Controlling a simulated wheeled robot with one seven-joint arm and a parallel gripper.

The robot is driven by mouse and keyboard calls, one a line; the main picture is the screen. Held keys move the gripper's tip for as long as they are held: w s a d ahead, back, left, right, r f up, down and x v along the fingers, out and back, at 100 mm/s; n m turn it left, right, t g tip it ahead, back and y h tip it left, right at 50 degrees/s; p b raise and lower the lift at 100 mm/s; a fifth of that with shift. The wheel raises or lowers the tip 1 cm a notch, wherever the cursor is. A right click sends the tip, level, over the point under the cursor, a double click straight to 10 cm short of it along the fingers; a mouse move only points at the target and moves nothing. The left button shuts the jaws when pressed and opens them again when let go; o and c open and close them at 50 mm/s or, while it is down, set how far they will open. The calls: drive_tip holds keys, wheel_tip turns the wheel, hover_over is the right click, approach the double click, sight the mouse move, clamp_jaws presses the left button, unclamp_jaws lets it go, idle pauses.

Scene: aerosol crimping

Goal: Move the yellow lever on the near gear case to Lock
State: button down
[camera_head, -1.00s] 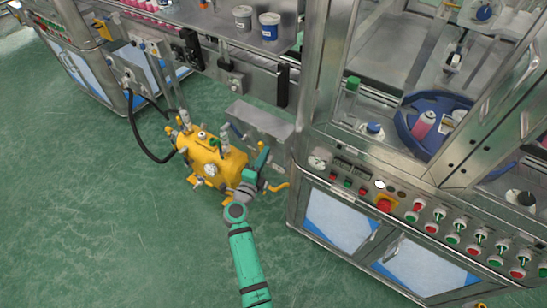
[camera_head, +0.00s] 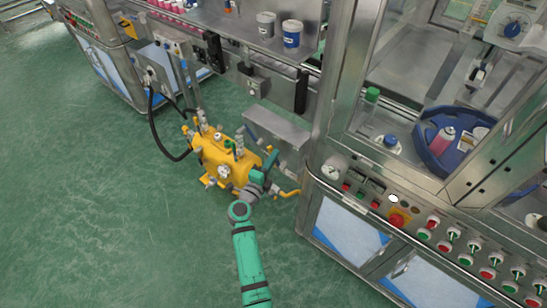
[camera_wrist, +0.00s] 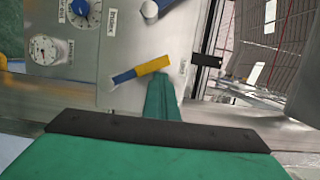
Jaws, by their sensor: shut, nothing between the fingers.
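The yellow gear case (camera_head: 230,162) stands low between the machine cabinets in the head view. My gripper (camera_head: 268,165) is at its right end, on the side toward me. In the wrist view a lever (camera_wrist: 152,66) with a yellow outer part and a blue inner part is mounted on a grey panel (camera_wrist: 90,75). It points right and slightly up. My gripper (camera_wrist: 161,82) is shut and empty, its green fingers just below the lever's yellow end. I cannot tell whether they touch it. The lever is not clear in the head view.
The panel carries a blue knob (camera_wrist: 80,7), a round gauge (camera_wrist: 43,49) and a small label (camera_wrist: 110,23), too blurred to read. A steel cabinet with buttons (camera_head: 432,225) stands close on the right. A black hose (camera_head: 153,130) runs left of the case. The green floor is clear.

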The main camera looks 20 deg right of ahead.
drive_tip(key=shift+w+a+r, duration=0.1)
drive_tip(key=shift+w+a, duration=0.05)
drive_tip(key=shift+a, duration=0.1)
drive_tip(key=shift+s+d+r, duration=0.2)
drive_tip(key=shift+d+r, duration=0.05)
drive_tip(key=shift+d, duration=0.05)
drive_tip(key=s+a+r, duration=0.2)
drive_tip(key=s+a, duration=0.3)
drive_tip(key=s, duration=0.4)
drive_tip(key=shift+s+a+r, duration=0.25)
drive_tip(key=shift+s, duration=0.15)
